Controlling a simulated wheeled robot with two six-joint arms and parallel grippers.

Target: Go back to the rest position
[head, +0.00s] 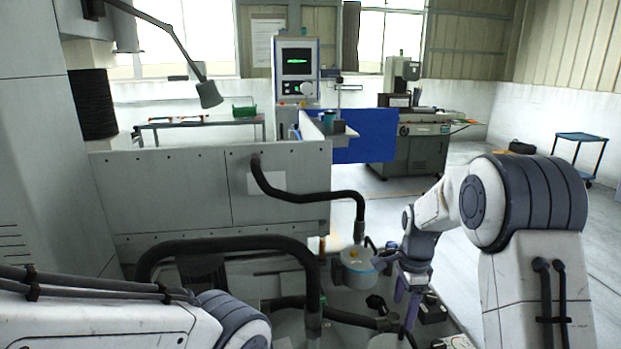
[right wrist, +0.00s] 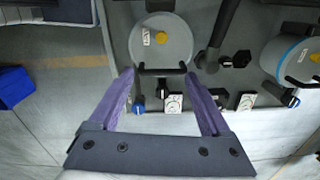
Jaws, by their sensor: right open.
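Ahead of the fingertips there is a grey round lid (right wrist: 160,48) with a yellow cap and a black bar handle. The handle lies between the tips in the picture; I cannot tell how far below. My left arm crosses the lower left of the head view; its gripper is out of frame.
Thick black hoses (head: 235,243) arch over the deck beside my arms. A blue-banded canister (right wrist: 285,55) is at the right of the wrist view, with several valves and labels nearby. A grey panel wall (head: 215,190) stands behind. Open floor (head: 480,280) lies at the right.

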